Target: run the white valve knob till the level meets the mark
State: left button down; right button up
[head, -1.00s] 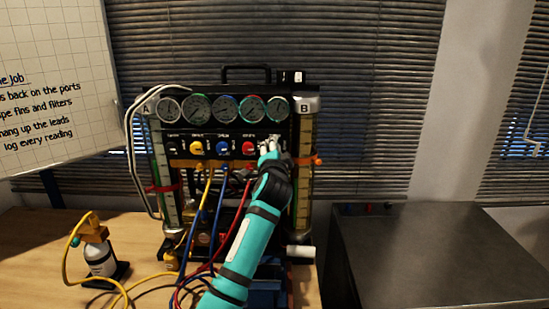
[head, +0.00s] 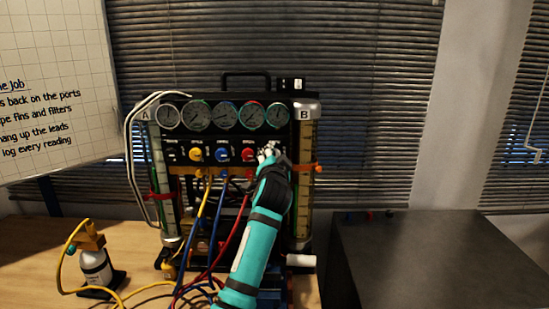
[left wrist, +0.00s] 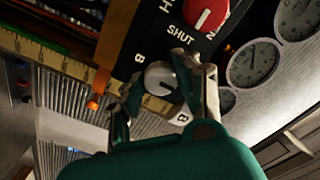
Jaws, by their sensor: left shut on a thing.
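The white valve knob (left wrist: 160,76) is at the right end of the knob row, beside the letter B in the left wrist view. My left gripper (head: 269,151) is shut on it, one finger on each side, and covers most of it in the head view. Sight tube B (head: 304,195) stands upright at the rig's right side, with an orange marker (head: 318,167) clipped across it; the marker also shows in the left wrist view (left wrist: 93,103). I cannot make out the liquid level in tube B. My right gripper is not in view.
Yellow (head: 195,154), blue (head: 222,154) and red (head: 249,154) knobs sit left of the white one, under a row of gauges (head: 225,115). Hoses hang in front. Tube A (head: 160,170) has a red marker. A small bottle (head: 96,267) stands left; a dark cabinet (head: 430,260) stands right.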

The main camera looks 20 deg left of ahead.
pick_arm(q)
jog(key=c, duration=0.9)
grip_release()
jog(key=shift+c, duration=0.2)
jog(key=v, duration=1.2)
